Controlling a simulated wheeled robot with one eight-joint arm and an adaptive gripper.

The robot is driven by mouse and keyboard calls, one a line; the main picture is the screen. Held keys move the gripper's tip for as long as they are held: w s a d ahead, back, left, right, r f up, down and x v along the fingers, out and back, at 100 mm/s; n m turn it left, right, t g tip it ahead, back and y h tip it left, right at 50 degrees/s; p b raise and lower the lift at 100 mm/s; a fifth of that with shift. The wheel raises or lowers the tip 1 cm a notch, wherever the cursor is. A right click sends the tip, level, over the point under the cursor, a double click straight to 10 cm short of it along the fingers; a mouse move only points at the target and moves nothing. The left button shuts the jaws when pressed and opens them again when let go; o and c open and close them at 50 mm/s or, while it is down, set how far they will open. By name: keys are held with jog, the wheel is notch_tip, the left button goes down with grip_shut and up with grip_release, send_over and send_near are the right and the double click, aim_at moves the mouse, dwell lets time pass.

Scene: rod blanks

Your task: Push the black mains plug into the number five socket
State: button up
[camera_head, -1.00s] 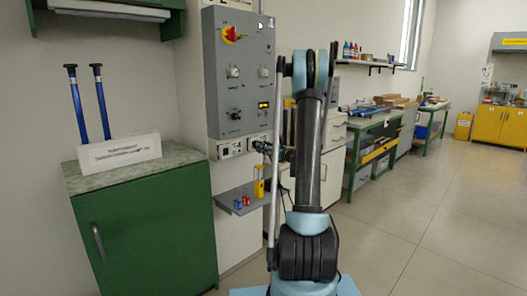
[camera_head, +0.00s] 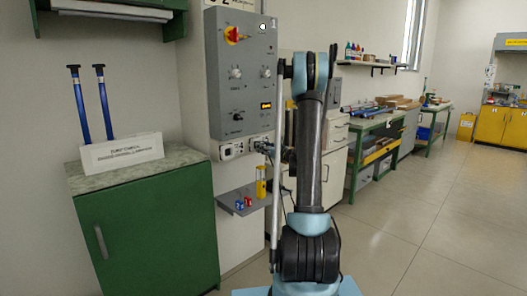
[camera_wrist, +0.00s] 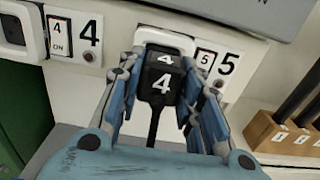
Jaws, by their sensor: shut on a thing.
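The black mains plug (camera_wrist: 160,82), marked with a white 4, is held between the two fingers of my gripper (camera_wrist: 158,95) in the wrist view. Its cable hangs down toward my palm. The plug is right in front of the white number five socket (camera_wrist: 165,40), lined up with it and covering most of its face. The 5 label (camera_wrist: 226,64) and its small switch (camera_wrist: 204,62) are to the right. Whether the pins are in the socket is hidden. In the head view my gripper (camera_head: 266,148) is at the socket row under the grey panel, partly behind my arm.
The number four socket (camera_wrist: 20,32) is at the left, with its switch marked ON. A wooden holder (camera_wrist: 285,140) with dark rods is at the right. A grey shelf (camera_head: 237,207) with small red and blue items and a yellow cylinder (camera_head: 261,188) is below the sockets.

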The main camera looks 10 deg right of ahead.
jog(key=shift+w+a, duration=0.2)
jog(key=shift+w, duration=0.15)
jog(key=o, duration=1.2)
jog(key=shift+o, duration=0.2)
jog(key=v, duration=1.2)
jog(key=shift+a, duration=0.15)
